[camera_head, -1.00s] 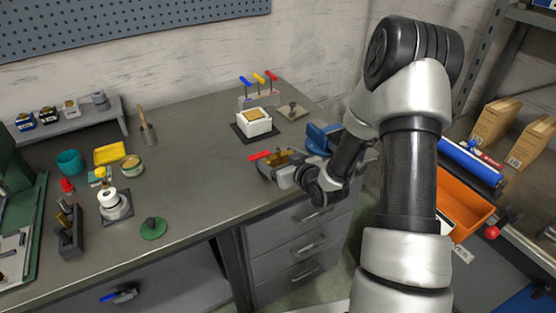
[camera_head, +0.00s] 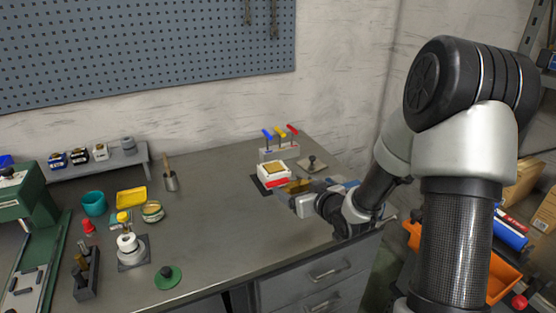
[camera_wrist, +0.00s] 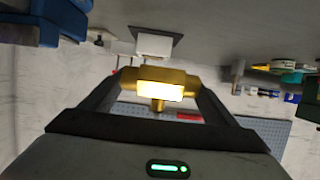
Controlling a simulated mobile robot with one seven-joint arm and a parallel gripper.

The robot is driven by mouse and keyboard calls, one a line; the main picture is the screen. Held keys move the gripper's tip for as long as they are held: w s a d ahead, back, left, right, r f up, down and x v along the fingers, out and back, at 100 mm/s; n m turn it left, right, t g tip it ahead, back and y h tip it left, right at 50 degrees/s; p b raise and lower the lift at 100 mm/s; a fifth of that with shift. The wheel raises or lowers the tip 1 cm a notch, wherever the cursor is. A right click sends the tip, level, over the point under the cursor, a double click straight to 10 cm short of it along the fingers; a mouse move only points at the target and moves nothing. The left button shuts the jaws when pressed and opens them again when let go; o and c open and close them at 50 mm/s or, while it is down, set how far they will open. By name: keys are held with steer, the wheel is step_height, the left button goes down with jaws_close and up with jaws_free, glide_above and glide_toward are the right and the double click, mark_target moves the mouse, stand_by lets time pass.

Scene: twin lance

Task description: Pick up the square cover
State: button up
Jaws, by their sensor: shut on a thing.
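The square cover (camera_head: 313,167), a flat grey-beige plate with a dark knob, lies on the back right of the bench in the head view, behind and to the right of the white box. My gripper (camera_head: 299,189) is shut on a brass valve (camera_wrist: 158,90) with a red lever (camera_head: 278,183). In the head view they appear just in front of the white box (camera_head: 268,175), which partly shows behind the lever. I cannot tell whether they touch. The cover is not clearly seen in the wrist view.
The box stands on a dark mat, with a rack (camera_head: 280,150) of blue, yellow and red handles behind it. A round green cover (camera_head: 168,277) lies at the front left. A yellow tray (camera_head: 132,197) and teal cup (camera_head: 94,203) stand left. The bench middle is clear.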

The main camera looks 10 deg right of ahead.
steer(key=s+f+m+h, duration=0.1)
steer(key=s, duration=0.1)
steer(key=s+f+m+h, duration=0.1)
steer(key=s+h, duration=0.1)
steer(key=s, duration=0.1)
steer(key=s+f+m+h, duration=0.1)
steer(key=s, duration=0.1)
steer(key=shift+s+d+f+m+t+p, duration=0.1)
steer(key=shift+s+f+m+t+p, duration=0.1)
steer(key=shift+s+m+t+p, duration=0.15)
step_height(320, 180, up, 12)
steer(key=p, duration=1.2)
steer(key=shift+a, duration=0.25)
